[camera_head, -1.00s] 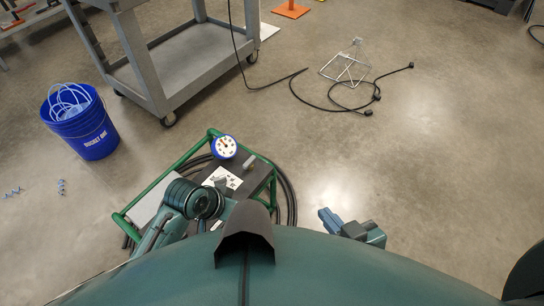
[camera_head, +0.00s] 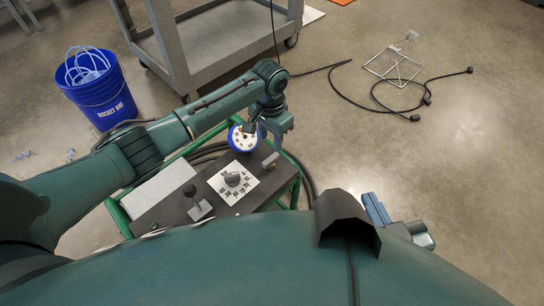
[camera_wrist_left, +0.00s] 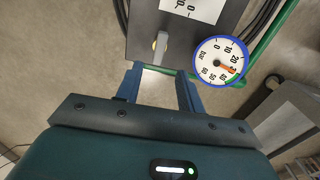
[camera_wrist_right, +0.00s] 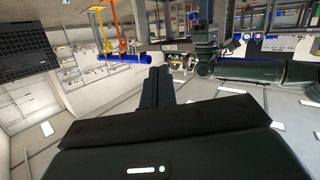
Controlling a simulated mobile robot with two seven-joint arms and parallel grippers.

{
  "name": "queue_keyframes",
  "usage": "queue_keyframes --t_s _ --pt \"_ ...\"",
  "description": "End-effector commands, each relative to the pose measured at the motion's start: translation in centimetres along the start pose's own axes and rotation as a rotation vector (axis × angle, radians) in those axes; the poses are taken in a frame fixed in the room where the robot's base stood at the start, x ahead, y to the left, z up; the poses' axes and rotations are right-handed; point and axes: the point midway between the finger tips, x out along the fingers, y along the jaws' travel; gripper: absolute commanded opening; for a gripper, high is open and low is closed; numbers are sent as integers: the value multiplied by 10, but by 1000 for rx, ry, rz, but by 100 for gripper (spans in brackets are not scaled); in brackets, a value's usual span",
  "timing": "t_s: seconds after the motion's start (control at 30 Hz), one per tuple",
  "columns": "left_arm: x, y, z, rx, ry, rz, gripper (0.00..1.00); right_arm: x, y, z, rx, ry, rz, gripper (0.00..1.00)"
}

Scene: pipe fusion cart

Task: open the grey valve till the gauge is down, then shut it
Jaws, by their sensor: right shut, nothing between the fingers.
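The grey valve (camera_head: 270,160) is a small lever handle on the cart panel's right edge. In the left wrist view its handle (camera_wrist_left: 160,46) lies just beyond the fingertips, roughly in line with the gap. The blue-rimmed gauge (camera_head: 243,137) sits beside it; in the left wrist view the gauge face (camera_wrist_left: 219,62) has its orange needle pointing near 30. My left gripper (camera_head: 276,128) is open and empty above the gauge and valve; its two blue fingers (camera_wrist_left: 160,80) are spread. My right gripper (camera_head: 376,208) is shut and empty, right of the cart.
A blue bucket (camera_head: 102,92), a grey trolley (camera_head: 230,50) and a wire stand with cable (camera_head: 395,66) stand around.

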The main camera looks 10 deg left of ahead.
Motion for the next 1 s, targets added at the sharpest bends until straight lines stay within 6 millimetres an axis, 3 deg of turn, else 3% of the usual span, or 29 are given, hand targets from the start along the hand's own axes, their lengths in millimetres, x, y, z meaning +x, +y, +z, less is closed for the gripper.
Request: queue_keyframes --t_s 0.03,0.1,0.4,0.83,1.0 --pt "17 0 1 -1 -3 0 38 2 -1 5 -10 26 1 0" --pt "32 0 0 -1 -2 0 38 4 -2 4 -24 69 3 0" --pt "80 1 0 1 0 0 38 7 -8 -1 -73 219 -3 0" --pt "88 1 0 1 2 1 38 6 -10 -5 -87 260 -7 0" --pt "88 1 0 1 2 1 26 6 -10 -5 -86 259 -6 0"
